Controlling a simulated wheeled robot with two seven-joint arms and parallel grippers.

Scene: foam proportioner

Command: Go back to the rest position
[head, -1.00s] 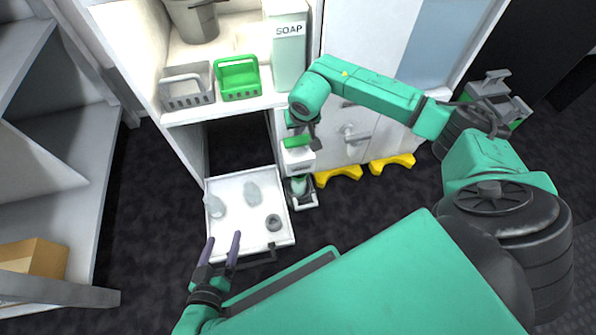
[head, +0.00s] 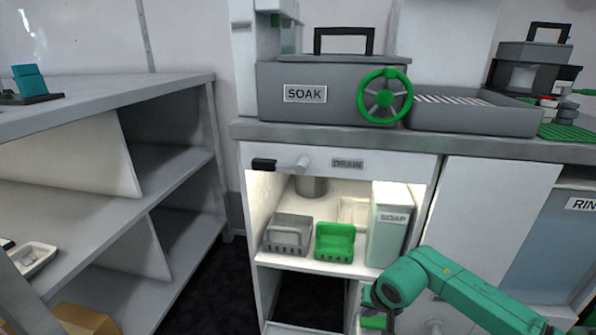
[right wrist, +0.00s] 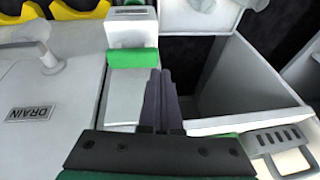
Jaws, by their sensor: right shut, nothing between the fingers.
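In the head view the fingertips are mostly cut off at the bottom edge. My left arm and gripper are outside both current views.
The cabinet holds a grey basket (head: 288,235), a green basket (head: 334,242) and a soap box (head: 388,225). Above is a grey counter (head: 430,141) with a SOAK tank (head: 300,90) and green handwheel (head: 385,96). Grey shelves (head: 185,165) stand at the left.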

